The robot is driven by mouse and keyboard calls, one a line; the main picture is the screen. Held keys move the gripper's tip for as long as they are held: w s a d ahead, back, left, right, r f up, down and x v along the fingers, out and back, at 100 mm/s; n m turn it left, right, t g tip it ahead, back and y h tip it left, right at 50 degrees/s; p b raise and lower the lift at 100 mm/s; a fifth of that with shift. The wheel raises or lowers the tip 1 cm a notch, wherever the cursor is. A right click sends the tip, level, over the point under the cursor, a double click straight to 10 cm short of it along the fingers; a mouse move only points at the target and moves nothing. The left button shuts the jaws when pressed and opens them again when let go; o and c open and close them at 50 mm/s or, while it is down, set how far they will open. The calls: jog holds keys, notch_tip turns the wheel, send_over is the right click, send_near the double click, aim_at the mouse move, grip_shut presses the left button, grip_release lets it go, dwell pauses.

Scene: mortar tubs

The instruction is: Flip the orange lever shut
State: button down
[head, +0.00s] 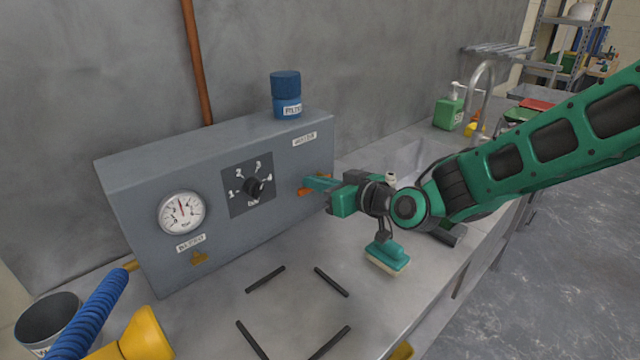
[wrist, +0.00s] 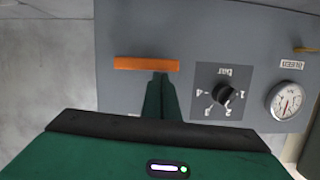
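The orange lever (wrist: 147,63) is a flat bar on the face of a grey box (head: 140,195). In the wrist view it lies level across the picture. In the head view only a small part of the lever (head: 304,192) shows beside my fingers, at the right end of the box face. My gripper (head: 310,182) is at the lever; in the wrist view the fingertips (wrist: 160,77) meet its lower edge, right of its middle. The fingers look together, with nothing visible between them. I cannot tell whether they touch the lever.
A blue cylinder (head: 286,95) stands on top. Black bars (head: 265,279) lie on the bench in front.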

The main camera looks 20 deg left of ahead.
jog(key=shift+s+f, duration=0.1)
jog(key=shift+f, duration=0.1)
jog(key=s+d+r, duration=0.4)
jog(key=d+r, duration=0.2)
jog(key=d, duration=0.2)
jog(key=shift+s+d+r, duration=0.15)
jog(key=shift+s+r, duration=0.2)
jog(key=shift+d+f, duration=0.1)
dwell(0.3)
